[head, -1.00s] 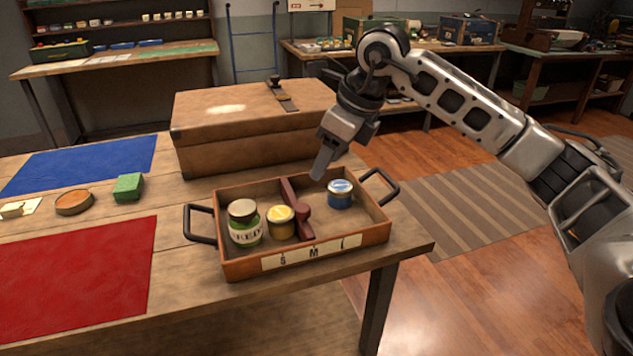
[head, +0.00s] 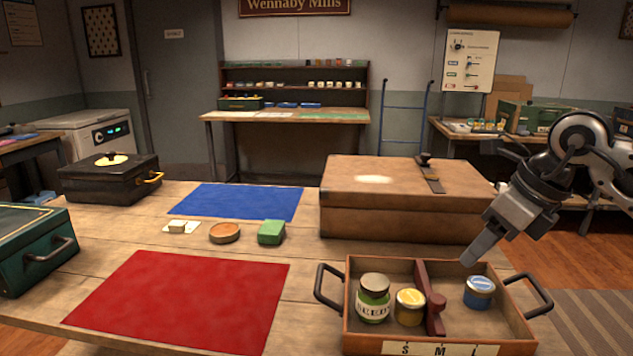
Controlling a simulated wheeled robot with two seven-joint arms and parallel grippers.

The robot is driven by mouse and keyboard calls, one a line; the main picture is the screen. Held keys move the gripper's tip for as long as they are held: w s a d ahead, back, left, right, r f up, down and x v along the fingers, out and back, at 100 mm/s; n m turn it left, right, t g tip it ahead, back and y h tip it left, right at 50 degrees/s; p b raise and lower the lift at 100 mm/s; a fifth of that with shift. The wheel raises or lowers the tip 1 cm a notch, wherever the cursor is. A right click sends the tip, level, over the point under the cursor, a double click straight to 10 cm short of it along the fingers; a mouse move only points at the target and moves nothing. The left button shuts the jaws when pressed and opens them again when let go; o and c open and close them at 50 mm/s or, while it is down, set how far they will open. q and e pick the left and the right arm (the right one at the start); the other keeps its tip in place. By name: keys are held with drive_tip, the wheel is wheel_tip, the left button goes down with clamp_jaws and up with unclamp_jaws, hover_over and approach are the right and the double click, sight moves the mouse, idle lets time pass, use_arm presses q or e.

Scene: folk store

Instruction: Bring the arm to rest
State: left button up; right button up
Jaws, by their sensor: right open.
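My right gripper (head: 480,247) hangs above the far right part of a wooden tray (head: 366,342), pointing down and to the left. Nothing shows between its fingers. The tray has black side handles and a dark red divider (head: 432,298). Left of the divider stand a green jar (head: 373,299) with a brown lid and a yellow jar (head: 409,307). A blue jar (head: 479,292) stands right of it, a little below the gripper and apart from it. My left gripper is out of view.
A large brown case (head: 410,205) lies behind the tray, close to the right arm. Red (head: 180,305) and blue (head: 238,201) mats, a green block (head: 271,232), a round wooden piece (head: 224,233), a black case (head: 109,180) and a green case (head: 35,250) occupy the table's left.

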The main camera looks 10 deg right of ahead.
drive_tip(key=s+a+f+m+y, duration=0.1)
drive_tip(key=s+a+m+y, duration=0.15)
drive_tip(key=a+y, duration=0.45)
drive_tip(key=s+a+f+m+t+y, duration=0.1)
drive_tip(key=s+a+f+m+y, duration=0.2)
drive_tip(key=a, duration=0.6)
drive_tip(key=s+a+m+y, duration=0.1)
drive_tip(key=a+m+y, duration=0.1)
drive_tip(key=a+y, duration=0.55)
drive_tip(key=d+f+m+t+h, duration=0.3)
drive_tip(key=f+m+t+h, duration=0.35)
drive_tip(key=m, duration=0.65)
drive_tip(key=d+f+m+t+h, duration=0.3)
drive_tip(key=f+m+t+h, duration=0.4)
drive_tip(key=m, duration=0.6)
drive_tip(key=s+d+f+m+g+h, duration=0.1)
drive_tip(key=s+f+m+g+h, duration=0.2)
drive_tip(key=s+f+m+g, duration=0.4)
drive_tip(key=s+f, duration=0.3)
drive_tip(key=f, duration=0.4)
drive_tip(key=shift+s+d+g+h, duration=0.15)
drive_tip(key=shift+s+g+h, duration=0.15)
drive_tip(key=shift+s+g, duration=0.05)
